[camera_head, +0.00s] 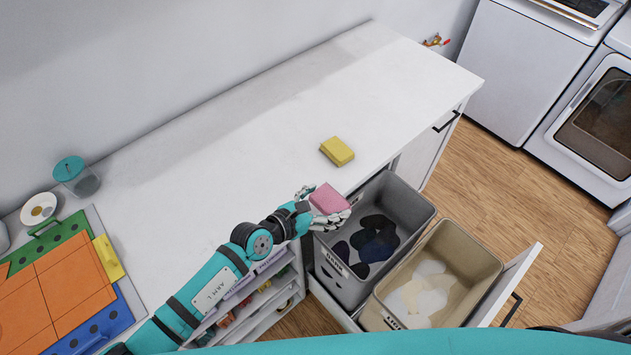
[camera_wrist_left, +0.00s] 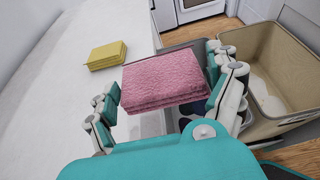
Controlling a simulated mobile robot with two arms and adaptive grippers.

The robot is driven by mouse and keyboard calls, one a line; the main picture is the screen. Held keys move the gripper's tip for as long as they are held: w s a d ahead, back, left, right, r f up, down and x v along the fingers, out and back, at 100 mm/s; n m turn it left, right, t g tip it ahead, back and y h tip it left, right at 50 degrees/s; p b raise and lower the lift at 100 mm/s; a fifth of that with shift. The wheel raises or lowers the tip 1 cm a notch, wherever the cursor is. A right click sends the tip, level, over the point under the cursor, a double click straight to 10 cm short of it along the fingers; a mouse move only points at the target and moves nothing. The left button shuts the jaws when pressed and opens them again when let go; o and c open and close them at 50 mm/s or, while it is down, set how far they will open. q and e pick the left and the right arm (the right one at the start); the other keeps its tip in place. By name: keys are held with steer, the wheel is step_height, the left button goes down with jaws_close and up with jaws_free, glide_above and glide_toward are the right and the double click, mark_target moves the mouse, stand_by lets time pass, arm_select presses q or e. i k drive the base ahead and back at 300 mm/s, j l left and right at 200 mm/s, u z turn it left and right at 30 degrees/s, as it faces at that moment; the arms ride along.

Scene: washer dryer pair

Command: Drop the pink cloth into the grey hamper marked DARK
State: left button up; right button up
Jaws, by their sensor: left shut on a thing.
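A folded pink cloth (camera_head: 327,199) is held in my left gripper (camera_head: 324,206), whose fingers are shut on its two sides. The cloth also shows between the fingers in the left wrist view (camera_wrist_left: 162,79). In the left wrist view the cloth hides much of this hamper. My right gripper is not in view.
A tan hamper (camera_head: 474,245) with light clothes stands right of the grey one in the same pulled-out drawer. A folded yellow cloth (camera_head: 337,151) lies on the white counter (camera_head: 250,130). A lidded jar (camera_head: 76,177) and a coloured board (camera_head: 60,290) are at the left.

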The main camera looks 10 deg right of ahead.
mark_target(362, 247)
steer(key=z, duration=0.8)
